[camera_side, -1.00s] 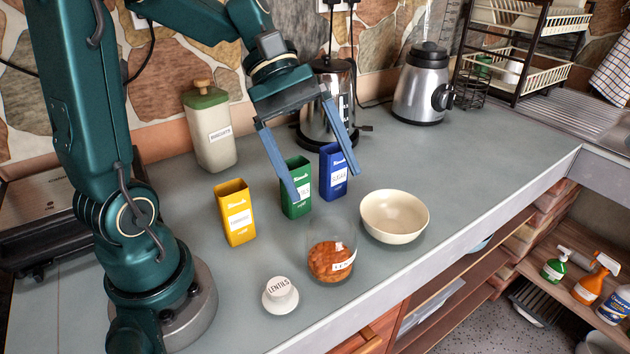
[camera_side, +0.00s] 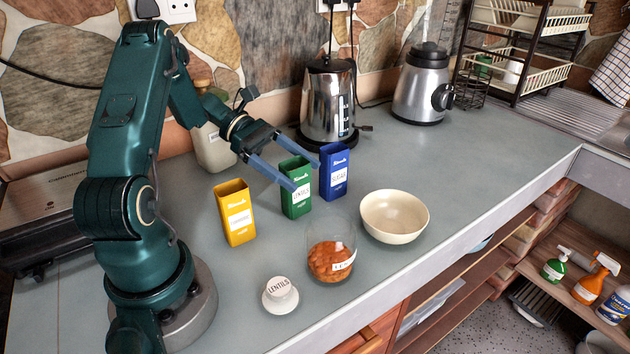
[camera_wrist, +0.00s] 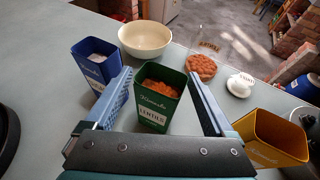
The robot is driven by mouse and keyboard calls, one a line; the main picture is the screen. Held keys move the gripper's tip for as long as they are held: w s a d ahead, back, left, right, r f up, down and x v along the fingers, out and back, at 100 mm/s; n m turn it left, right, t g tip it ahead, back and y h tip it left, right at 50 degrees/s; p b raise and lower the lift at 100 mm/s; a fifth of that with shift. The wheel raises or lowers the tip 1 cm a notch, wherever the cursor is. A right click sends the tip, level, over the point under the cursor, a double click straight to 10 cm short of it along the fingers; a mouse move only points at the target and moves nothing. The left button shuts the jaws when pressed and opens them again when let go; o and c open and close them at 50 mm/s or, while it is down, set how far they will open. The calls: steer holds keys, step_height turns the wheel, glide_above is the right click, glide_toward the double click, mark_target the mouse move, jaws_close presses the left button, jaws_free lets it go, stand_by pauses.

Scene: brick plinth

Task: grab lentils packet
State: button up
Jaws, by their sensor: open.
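The lentils packet is a green open-topped box (camera_side: 296,199) with a white label, standing upright on the grey counter between the yellow and blue packets. In the wrist view the green packet (camera_wrist: 157,103) shows orange lentils inside and its label faces me. My gripper (camera_side: 304,174) is open, low and nearly level, with its blue fingers reaching toward the packet from behind and to the left. In the wrist view the fingers (camera_wrist: 168,98) lie to either side of the packet, with a gap visible on the right. I cannot tell whether the left finger touches it.
A blue sugar packet (camera_side: 333,172) stands close to the right of the green one. A yellow packet (camera_side: 236,213) stands to the left. A glass jar of lentils (camera_side: 331,262), its white lid (camera_side: 280,294) and a cream bowl (camera_side: 394,216) are in front. A kettle (camera_side: 328,103) stands behind.

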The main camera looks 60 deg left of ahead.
mark_target(304, 189)
steer(key=shift+f, duration=0.7)
step_height(304, 189, down, 2)
steer(key=shift+d+f, duration=0.15)
steer(key=shift+f, duration=0.05)
steer(key=shift+x, duration=1.35)
steer(key=shift+w+r, duration=0.1)
steer(key=c, duration=1.2)
steer(key=shift+r, duration=0.15)
